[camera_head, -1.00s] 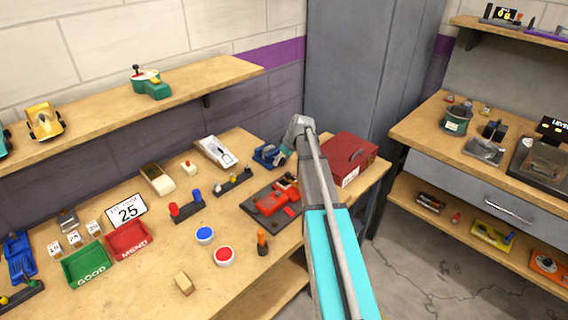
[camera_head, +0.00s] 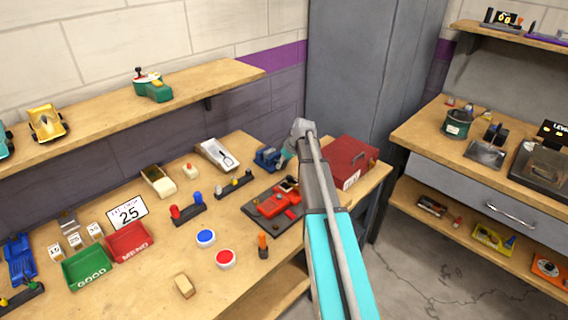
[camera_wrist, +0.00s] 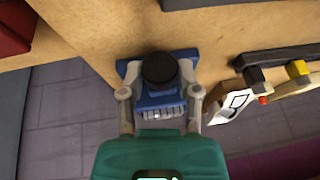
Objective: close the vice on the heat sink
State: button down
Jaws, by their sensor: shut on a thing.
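The blue vice (camera_head: 267,158) stands at the back of the workbench, beside my gripper (camera_head: 286,158). In the wrist view the vice (camera_wrist: 127,68) lies straight ahead, with a round black knob on top. The fingers of my gripper (camera_wrist: 160,96) stand on either side of its near blue part and are shut on it. A row of pale fins (camera_wrist: 163,114), which looks like the heat sink, shows at the near edge of this blue part. I cannot tell how far apart the vice jaws are.
A red toolbox (camera_head: 352,161) stands right of the vice. A black plate with a red fixture (camera_head: 278,203) lies in front. A white tray (camera_head: 217,155) and a strip with small knobs (camera_head: 234,186) are to the left. The front bench edge is mostly clear.

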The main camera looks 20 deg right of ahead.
jog(key=shift+w+d, duration=0.1)
jog(key=shift+d, duration=0.1)
jog(key=shift+d+f+m+g+y+b, duration=0.1)
jog(key=shift+m+g+y+b, duration=0.1)
jog(key=shift+y+b, duration=0.3)
jog(key=shift+d+f+m+g+y+b, duration=0.1)
jog(key=shift+g+y+b, duration=0.15)
jog(key=shift+y, duration=0.45)
jog(key=shift+w+f+g+y+b, duration=0.15)
jog(key=shift+g+y+b, duration=0.1)
jog(key=shift+y+b, duration=0.7)
jog(key=shift+m+y+b, duration=0.4)
jog(key=shift+y+b, duration=0.4)
jog(key=shift+y, duration=0.15)
jog(key=shift+g, duration=0.3)
jog(key=shift+y, duration=0.3)
jog(key=shift+c, duration=1.5)
grip_release()
